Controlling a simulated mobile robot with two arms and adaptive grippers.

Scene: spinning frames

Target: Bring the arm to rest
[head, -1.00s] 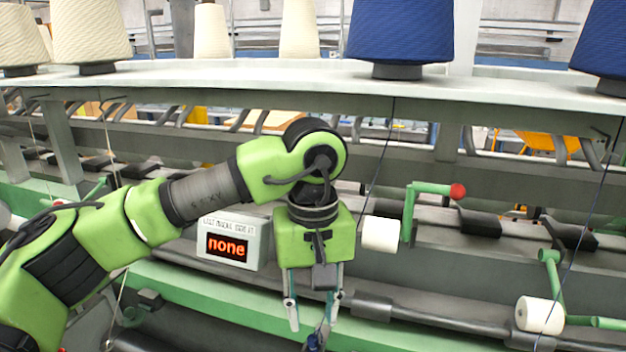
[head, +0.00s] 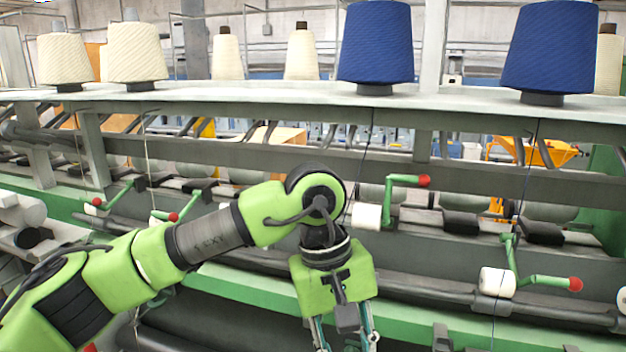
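My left arm (head: 160,255) comes in from the lower left and is bent at a raised wrist joint. My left gripper (head: 345,338) points down in front of the spinning frame (head: 430,255). Its two fingers are spread apart, with nothing seen between them; their tips are cut off by the bottom edge. My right gripper is not in view.
Blue cones (head: 376,45) and cream cones (head: 136,52) stand on the upper shelf (head: 250,92). Close to my wrist, a green arm with a red knob (head: 424,181) sticks out beside a white bobbin (head: 367,215). Another white bobbin (head: 497,282) sits lower right.

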